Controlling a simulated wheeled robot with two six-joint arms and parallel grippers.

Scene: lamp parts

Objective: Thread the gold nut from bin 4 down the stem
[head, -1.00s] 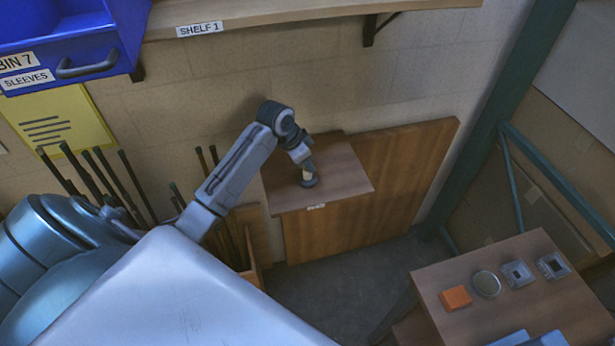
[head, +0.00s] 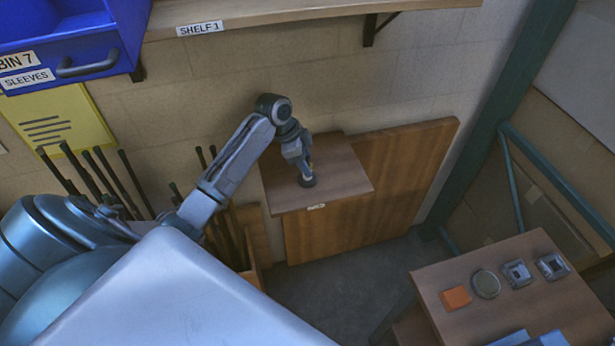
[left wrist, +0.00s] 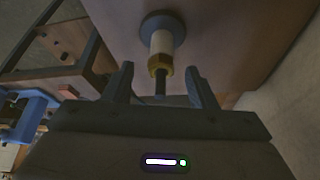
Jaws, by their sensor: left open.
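The stem (left wrist: 160,86) stands on a round dark base (left wrist: 160,24) on a small wooden wall shelf; the base also shows in the head view (head: 307,182). A white sleeve (left wrist: 162,44) is around the stem. The gold nut (left wrist: 160,66) is around the stem at the sleeve's free end, with the dark stem tip sticking out beyond it. My left gripper (left wrist: 161,84) is open, its fingers on either side of the stem tip and clear of it; in the head view the gripper (head: 304,164) is above the base and partly hides the stem. My right gripper is not in view.
The wooden shelf (head: 345,180) is against the wall. A side table (head: 520,300) at lower right holds an orange block (head: 456,298), a round dish (head: 487,284) and two square metal parts (head: 517,273). Blue bin 7 (head: 70,40) and shelf 1 (head: 260,15) are above; dark rods (head: 105,180) stand at left.

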